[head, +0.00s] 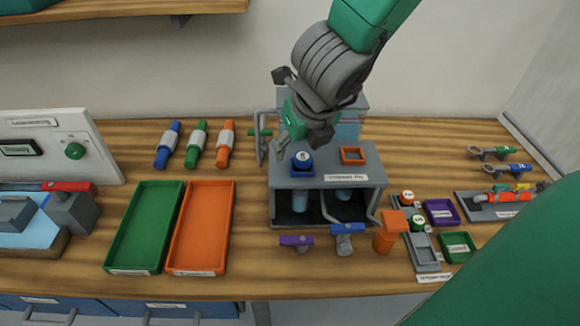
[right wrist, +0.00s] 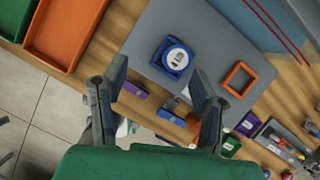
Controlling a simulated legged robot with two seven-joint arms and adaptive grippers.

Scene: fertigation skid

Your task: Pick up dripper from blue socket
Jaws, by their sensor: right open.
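The dripper (head: 303,157) is a blue round cap with a white numbered label on top. It sits in the square blue socket (head: 303,172) on the left of the grey stand's top (head: 330,180). The right wrist view shows the dripper (right wrist: 177,58) seated in the blue socket (right wrist: 161,68), just beyond and between my fingertips. My right gripper (head: 298,148) is open and empty, above and close to the dripper, apart from it in the wrist view (right wrist: 158,80). My left gripper is not in view.
An empty orange socket (head: 353,155) is beside the blue one. A grey pipe (head: 260,140) with a green handle stands at the left. Green (head: 143,228) and orange (head: 201,228) trays lie left. Valves and small labelled holders (head: 440,212) stand front and right.

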